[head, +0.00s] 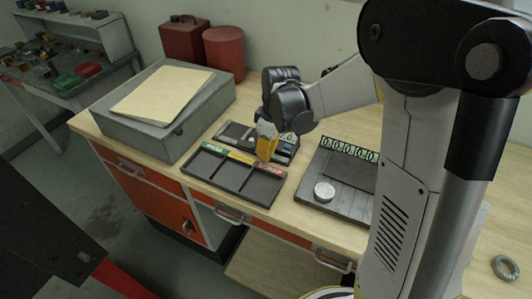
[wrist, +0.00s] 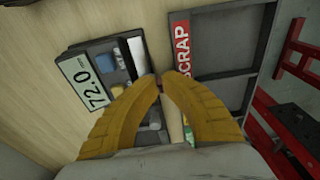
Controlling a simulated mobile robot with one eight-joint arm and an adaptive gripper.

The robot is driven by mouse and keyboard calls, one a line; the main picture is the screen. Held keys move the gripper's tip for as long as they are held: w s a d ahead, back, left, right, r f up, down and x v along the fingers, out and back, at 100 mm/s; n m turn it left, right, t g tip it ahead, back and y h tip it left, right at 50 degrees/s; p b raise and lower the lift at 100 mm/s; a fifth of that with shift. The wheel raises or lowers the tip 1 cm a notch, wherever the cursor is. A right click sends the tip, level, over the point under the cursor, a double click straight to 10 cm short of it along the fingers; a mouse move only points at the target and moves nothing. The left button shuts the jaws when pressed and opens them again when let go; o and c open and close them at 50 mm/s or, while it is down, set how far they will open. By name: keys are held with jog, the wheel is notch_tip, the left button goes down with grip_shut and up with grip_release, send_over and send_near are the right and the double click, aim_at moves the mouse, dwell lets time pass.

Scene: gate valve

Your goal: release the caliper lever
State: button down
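The caliper (wrist: 120,62) is a dark gauge with blue and grey parts. Its display (wrist: 83,82) reads 72.0 in the wrist view. In the head view the caliper (head: 285,149) lies on the bench behind the sorting tray, partly hidden by my gripper. My gripper (head: 264,158) points down at the caliper's near edge, beside the tray. In the wrist view the yellow fingers of my gripper (wrist: 161,80) come nearly together at the tips. A small reddish-brown piece, seemingly the caliper lever (wrist: 159,84), shows between them. Most of it is hidden by the fingers.
A black sorting tray (head: 231,181) with green, yellow and red labels stands in front; its red label (wrist: 182,48) reads SCRAP. A grey box (head: 138,126) stands left. A dark plate (head: 317,201) with a silver disc (head: 324,192) and a number display lies right.

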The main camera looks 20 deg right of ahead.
jog(key=c, duration=1.6)
grip_release()
